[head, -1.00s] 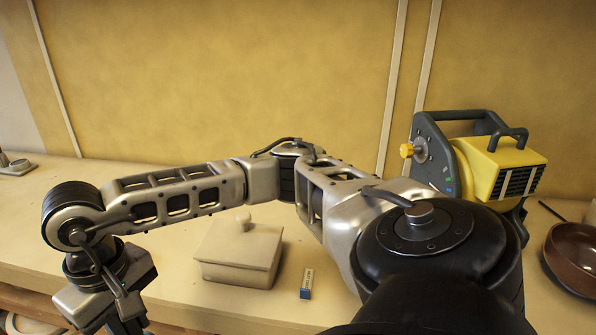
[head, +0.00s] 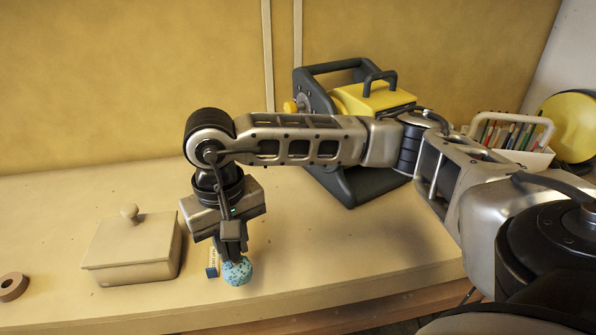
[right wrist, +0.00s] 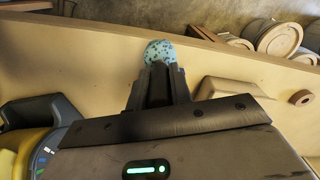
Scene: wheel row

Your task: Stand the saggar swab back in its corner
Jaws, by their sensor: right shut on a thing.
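A round, blue, dark-speckled head (head: 237,271), which looks like the saggar swab, is at the tips of my right gripper (head: 234,256). The gripper points down and is shut on it, near the table's front edge. I cannot tell whether it touches the table. In the right wrist view the speckled head (right wrist: 161,51) sticks out beyond the shut fingers (right wrist: 158,75); any part between the fingers is hidden. My left gripper is not in view. I cannot make out which corner is the swab's own.
A lidded cream box (head: 132,247) stands left of my gripper. A small blue-and-white block (head: 212,258) lies close behind the swab. A yellow and grey machine (head: 375,98) and a white rack of pencils (head: 512,135) stand behind my arm. A brown ring (head: 12,287) lies far left.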

